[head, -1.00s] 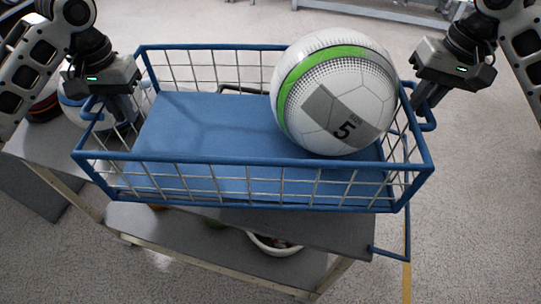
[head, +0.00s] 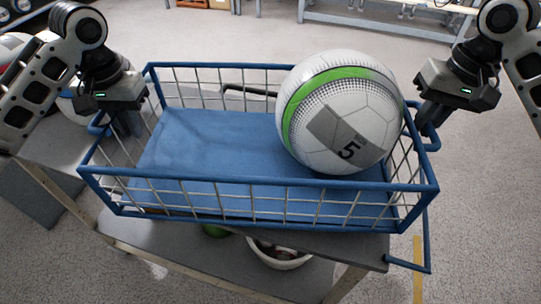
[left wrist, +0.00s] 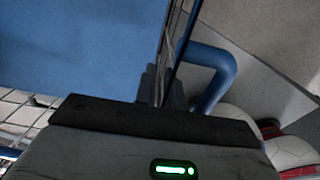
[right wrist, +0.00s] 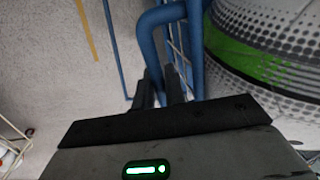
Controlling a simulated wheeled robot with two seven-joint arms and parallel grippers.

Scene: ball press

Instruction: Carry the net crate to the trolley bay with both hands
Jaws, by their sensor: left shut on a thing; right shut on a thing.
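The net crate (head: 256,183) is a blue-framed wire basket with a blue floor, held about level in front of me over a grey trolley. A white ball (head: 341,110) with a green band and a grey patch marked 5 sits at its right end. My left gripper (head: 128,124) is shut on the crate's left end, by the blue handle (left wrist: 212,70). My right gripper (head: 428,126) is shut on the right end, by the other blue handle (right wrist: 160,30). The fingertips are partly hidden in the head view. I see no marked trolley bay that I can be sure of.
Below the crate is a grey two-shelf trolley (head: 74,148) with a white bowl (head: 278,258) on its lower shelf. More balls (head: 68,104) lie at the left. A grey bench (head: 385,30) stands at the back. The floor at the right is open, with a yellow line (head: 418,268).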

